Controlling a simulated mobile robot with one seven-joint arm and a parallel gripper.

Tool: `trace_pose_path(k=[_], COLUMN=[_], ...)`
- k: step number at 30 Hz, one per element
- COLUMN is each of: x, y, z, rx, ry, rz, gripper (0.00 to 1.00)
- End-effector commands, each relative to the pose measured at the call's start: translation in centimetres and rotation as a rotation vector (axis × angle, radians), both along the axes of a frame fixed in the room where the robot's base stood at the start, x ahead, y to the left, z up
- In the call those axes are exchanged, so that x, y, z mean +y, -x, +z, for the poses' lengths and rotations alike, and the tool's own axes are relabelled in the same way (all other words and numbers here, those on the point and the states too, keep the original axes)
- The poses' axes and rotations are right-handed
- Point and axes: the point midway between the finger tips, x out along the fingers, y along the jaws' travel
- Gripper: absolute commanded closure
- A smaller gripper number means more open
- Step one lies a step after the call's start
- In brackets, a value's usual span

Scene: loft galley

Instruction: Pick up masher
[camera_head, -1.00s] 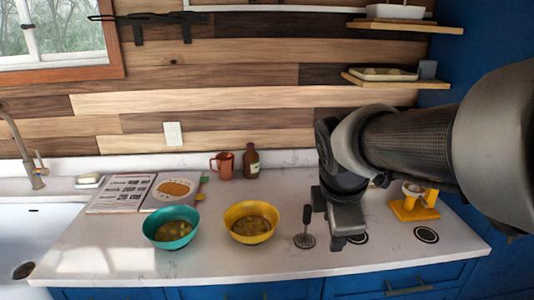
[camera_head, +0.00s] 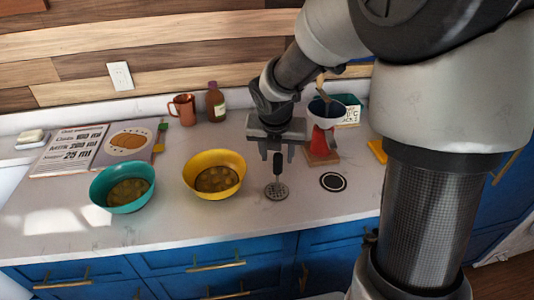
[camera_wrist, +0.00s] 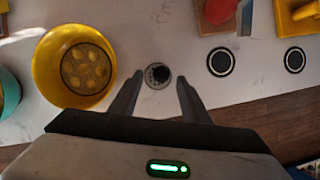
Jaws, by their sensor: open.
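The masher (camera_head: 277,184) stands upright on the white counter, its round perforated metal head down and its dark handle up. It is just right of the yellow bowl (camera_head: 214,174). My gripper (camera_head: 276,157) is open above it, pointing down, with the handle top at or between the fingertips. In the wrist view the masher (camera_wrist: 158,75) is seen from above, with its dark handle end over the round head. It lies centred just beyond the two spread fingertips of my gripper (camera_wrist: 158,84). Whether the fingers touch the handle cannot be told.
A teal bowl (camera_head: 123,187) stands left of the yellow bowl, which also holds food. An open cookbook (camera_head: 95,149), a copper mug (camera_head: 182,109) and a brown bottle (camera_head: 215,102) are behind. A red stand (camera_head: 322,146) is close on the right, near a black-ringed disc (camera_head: 333,182).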

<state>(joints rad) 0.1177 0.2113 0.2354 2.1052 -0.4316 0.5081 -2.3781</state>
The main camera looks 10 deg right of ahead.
Motion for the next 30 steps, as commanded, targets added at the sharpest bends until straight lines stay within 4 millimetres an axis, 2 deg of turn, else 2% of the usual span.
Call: trace_pose_path(k=[1, 3, 11, 21, 30], x=[-0.1, -0.2, -0.5, -1.0, -1.2], y=[-0.4, -0.8, -1.6, -2.9, -3.1], z=[-1.4, -2.4, -4.2, -8.5, -8.8], rx=[0.003, 0.003, -0.001, 0.001, -0.001], ry=[0.0, 0.0, 0.0, 0.0, 0.0], rz=[0.002, 0.001, 0.0, 0.0, -0.001], gripper=[0.57, 0.57, 0.57, 0.57, 0.57])
